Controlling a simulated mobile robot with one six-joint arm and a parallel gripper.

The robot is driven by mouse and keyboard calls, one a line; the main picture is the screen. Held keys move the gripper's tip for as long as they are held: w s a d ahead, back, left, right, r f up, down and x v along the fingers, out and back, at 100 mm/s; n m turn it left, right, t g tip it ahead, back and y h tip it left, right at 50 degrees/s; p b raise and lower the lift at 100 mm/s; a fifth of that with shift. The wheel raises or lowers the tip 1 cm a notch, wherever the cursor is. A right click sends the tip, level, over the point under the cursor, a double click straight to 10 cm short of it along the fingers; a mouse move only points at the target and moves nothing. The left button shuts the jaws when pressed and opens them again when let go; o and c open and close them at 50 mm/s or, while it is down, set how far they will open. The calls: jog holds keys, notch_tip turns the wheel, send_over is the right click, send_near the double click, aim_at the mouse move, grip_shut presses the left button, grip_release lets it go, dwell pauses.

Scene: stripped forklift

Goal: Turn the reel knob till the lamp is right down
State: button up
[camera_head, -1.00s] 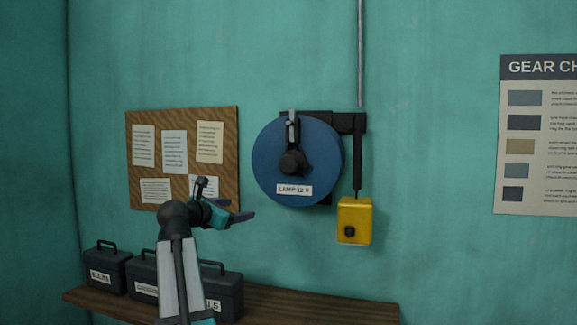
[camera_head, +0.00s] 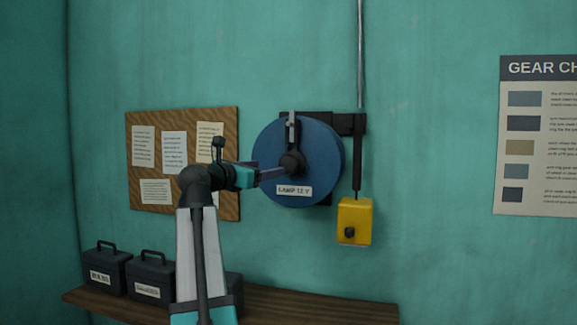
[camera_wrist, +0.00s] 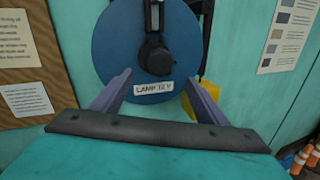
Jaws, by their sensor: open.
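The blue reel (camera_head: 322,163) is on the teal wall, with a label reading "LAMP 12 V" on its lower face. Its dark round knob (camera_head: 292,164) is at the centre, and a grey lever or crank arm (camera_head: 291,131) points up above it. In the wrist view the knob (camera_wrist: 157,60) lies ahead of and between the fingertips. My gripper (camera_wrist: 158,80) is open and empty, its two fingers either side of the label, short of the knob. In the head view my gripper (camera_head: 268,175) is just left of the knob. A yellow box (camera_head: 354,222), possibly the lamp, hangs below the dark arm at right.
A cork board (camera_head: 147,122) with papers is left of the reel. Dark toolboxes (camera_head: 107,272) stand on a wooden shelf (camera_head: 330,308) below. A gear chart (camera_head: 540,135) is at far right. Orange cones (camera_wrist: 301,160) show at lower right in the wrist view.

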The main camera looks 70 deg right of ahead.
aim_at(285, 164)
jog(key=p+x, duration=0.3)
jog(key=x, duration=0.9)
jog(key=shift+w, duration=0.1)
jog(key=shift+s+d, duration=0.2)
jog(key=shift+d, duration=0.5)
jog(key=c, duration=0.8)
jog(key=shift+d, duration=0.25)
jog(key=shift+c, duration=1.3)
jog(key=shift+a, duration=0.25)
jog(key=shift+o, duration=0.2)
jog(key=shift+p, duration=0.3)
